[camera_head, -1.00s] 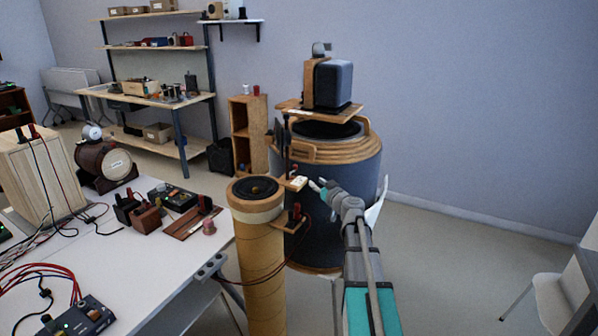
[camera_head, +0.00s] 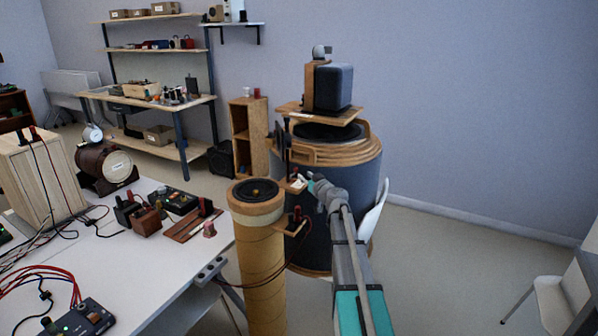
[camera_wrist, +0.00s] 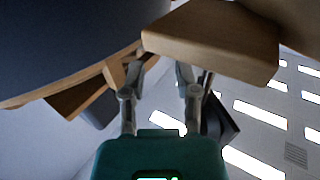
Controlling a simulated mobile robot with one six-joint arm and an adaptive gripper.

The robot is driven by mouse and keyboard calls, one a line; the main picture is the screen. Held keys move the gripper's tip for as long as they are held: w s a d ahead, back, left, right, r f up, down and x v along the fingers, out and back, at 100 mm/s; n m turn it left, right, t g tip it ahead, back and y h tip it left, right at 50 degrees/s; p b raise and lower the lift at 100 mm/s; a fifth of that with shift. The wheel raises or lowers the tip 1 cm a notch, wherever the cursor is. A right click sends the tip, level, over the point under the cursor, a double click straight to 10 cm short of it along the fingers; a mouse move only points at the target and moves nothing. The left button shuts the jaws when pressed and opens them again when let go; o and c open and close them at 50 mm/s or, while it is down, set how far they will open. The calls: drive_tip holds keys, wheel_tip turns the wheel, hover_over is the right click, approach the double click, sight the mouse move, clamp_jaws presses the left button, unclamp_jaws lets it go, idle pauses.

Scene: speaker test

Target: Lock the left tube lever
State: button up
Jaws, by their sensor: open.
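A tall tan tube (camera_head: 262,265) with a black speaker cone (camera_head: 254,190) in its top stands in the middle of the head view. Small wooden ledges jut from its right side: an upper one (camera_head: 293,187) with small pale and red parts, and a lower one (camera_head: 291,228) with red and black parts. I cannot tell which part is the lever. My gripper (camera_head: 309,184) is right beside the upper ledge; contact cannot be judged. In the wrist view my gripper (camera_wrist: 158,78) has its fingers apart with a gap between them, and a wooden block (camera_wrist: 210,42) lies just beyond the right finger.
A large dark drum (camera_head: 350,195) with wooden rings stands behind the tube, bearing a boxy speaker (camera_head: 332,86). A white table (camera_head: 110,262) with wired devices is at left. A white chair (camera_head: 550,300) is at right. Open floor (camera_head: 450,265) lies between drum and chair.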

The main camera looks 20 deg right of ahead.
sight(297, 170)
drive_tip(key=shift+w+a, duration=0.15)
drive_tip(key=shift+w, duration=1.35)
drive_tip(key=shift+w+a, duration=0.15)
drive_tip(key=shift+w, duration=1.35)
clamp_jaws()
